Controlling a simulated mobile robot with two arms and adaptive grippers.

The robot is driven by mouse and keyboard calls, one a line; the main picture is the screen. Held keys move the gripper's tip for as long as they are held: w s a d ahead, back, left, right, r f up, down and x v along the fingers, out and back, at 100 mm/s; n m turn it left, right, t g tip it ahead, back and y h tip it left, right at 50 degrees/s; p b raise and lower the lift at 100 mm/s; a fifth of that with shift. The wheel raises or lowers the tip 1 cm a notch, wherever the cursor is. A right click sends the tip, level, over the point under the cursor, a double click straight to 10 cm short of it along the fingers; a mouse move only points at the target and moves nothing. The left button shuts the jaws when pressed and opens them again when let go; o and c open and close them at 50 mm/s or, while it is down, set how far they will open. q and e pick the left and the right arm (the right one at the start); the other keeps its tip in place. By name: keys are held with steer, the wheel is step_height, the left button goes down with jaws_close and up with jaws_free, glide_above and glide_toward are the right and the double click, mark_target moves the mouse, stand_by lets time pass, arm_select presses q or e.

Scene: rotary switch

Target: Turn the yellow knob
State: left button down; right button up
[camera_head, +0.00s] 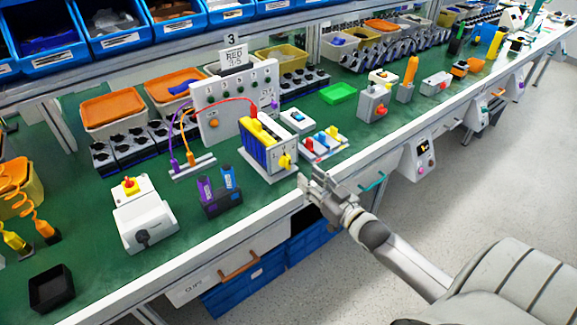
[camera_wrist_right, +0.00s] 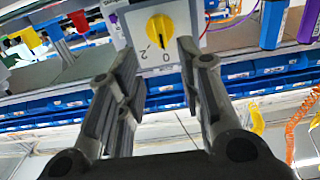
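The yellow knob (camera_head: 285,161) is on the front of a white box with a yellow top (camera_head: 262,130), near the front edge of the green bench. In the right wrist view the knob (camera_wrist_right: 160,30) sits on a pale panel marked 0 and 2, with a dark pointer line on it. My right gripper (camera_head: 314,181) is just in front of and to the right of the box, apart from the knob. Its fingers (camera_wrist_right: 156,56) are spread, with the knob visible beyond the gap between them and nothing held. My left gripper is not in view.
A small board with coloured switches (camera_head: 323,144) stands right of the box. A white box with a red and yellow button (camera_head: 130,186) and a purple-and-blue block (camera_head: 219,192) stand to the left. A panel with cables (camera_head: 235,105) stands behind. A drawer handle (camera_head: 239,264) projects below the bench edge.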

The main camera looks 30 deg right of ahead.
mark_target(290, 162)
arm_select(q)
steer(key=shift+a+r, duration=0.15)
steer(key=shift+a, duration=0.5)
arm_select(e)
steer(key=w, duration=0.5)
steer(key=w+a, duration=0.1)
steer(key=w, duration=0.2)
steer(key=shift+w, duration=0.15)
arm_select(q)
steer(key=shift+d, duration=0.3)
arm_select(e)
jaws_close()
